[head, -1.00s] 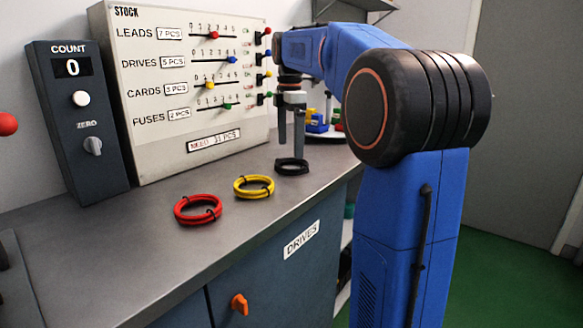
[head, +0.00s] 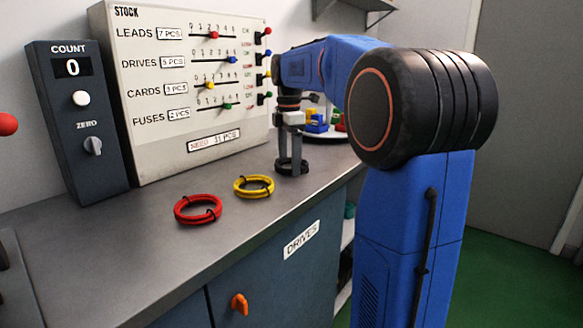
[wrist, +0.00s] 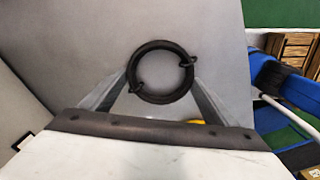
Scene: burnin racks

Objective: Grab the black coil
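The black coil (head: 305,167) lies near the far right edge of the grey counter. My gripper (head: 290,172) points straight down over it, with both fingers lowered to the height of the coil. In the wrist view the black coil (wrist: 160,97) is a ring with two small ties, set between the fingertips of my gripper (wrist: 161,76). One finger is at each side of the ring, very close to its outer edge. The fingers are apart, and I cannot see a firm grip. The coil appears to rest on the counter.
A yellow coil (head: 242,193) and a red coil (head: 181,217) lie to the left on the counter (head: 120,245). Behind stand the stock board (head: 165,155) and the count box (head: 45,120). A round tray (head: 335,137) with coloured blocks is behind my gripper.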

